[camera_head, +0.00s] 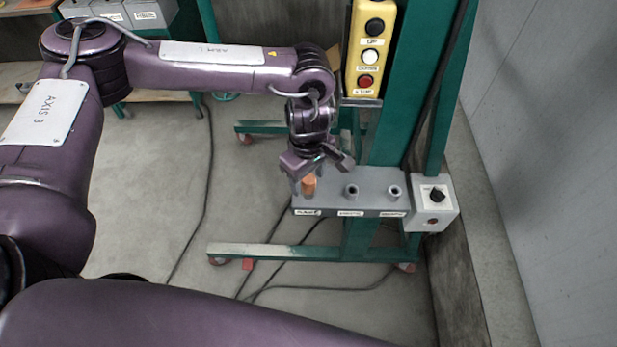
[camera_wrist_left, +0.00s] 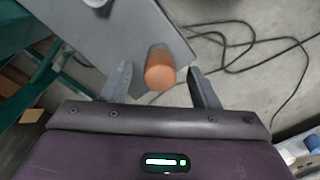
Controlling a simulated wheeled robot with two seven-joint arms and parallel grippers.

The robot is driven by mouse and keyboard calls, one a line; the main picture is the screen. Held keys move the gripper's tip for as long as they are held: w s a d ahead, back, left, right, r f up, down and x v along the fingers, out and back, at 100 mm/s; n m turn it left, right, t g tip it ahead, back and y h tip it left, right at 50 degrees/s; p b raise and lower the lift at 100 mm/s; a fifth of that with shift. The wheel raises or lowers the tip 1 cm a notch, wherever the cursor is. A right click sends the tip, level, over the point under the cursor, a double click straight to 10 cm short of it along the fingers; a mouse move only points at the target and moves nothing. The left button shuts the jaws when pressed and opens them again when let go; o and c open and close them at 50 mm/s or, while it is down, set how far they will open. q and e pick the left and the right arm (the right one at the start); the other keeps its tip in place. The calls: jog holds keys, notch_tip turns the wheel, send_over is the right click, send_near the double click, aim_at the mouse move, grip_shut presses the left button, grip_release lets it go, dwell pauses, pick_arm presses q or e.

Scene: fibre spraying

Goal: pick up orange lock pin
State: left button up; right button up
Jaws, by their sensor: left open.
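The orange lock pin (camera_head: 309,184) stands upright in the leftmost position of a grey holder block (camera_head: 375,190) on the green stand. In the left wrist view the orange lock pin (camera_wrist_left: 160,72) shows as a round top between my fingers. My left gripper (camera_head: 318,172) is over the pin, pointing down. Its two fingers (camera_wrist_left: 160,88) are apart, one on each side of the pin, with a gap on both sides. My right gripper is not seen; a purple arm link crosses the bottom of the head view.
Two grey sockets (camera_head: 351,190) are on the block to the right of the pin. A grey switch box (camera_head: 434,204) is beside the block. A yellow button panel (camera_head: 369,50) hangs on the green column above. Cables (camera_head: 207,190) lie on the floor.

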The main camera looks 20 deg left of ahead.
pick_arm(q)
jog(key=shift+f, duration=1.3)
jog(key=c, duration=1.1)
jog(key=shift+o, duration=0.2)
jog(key=shift+r, duration=0.1)
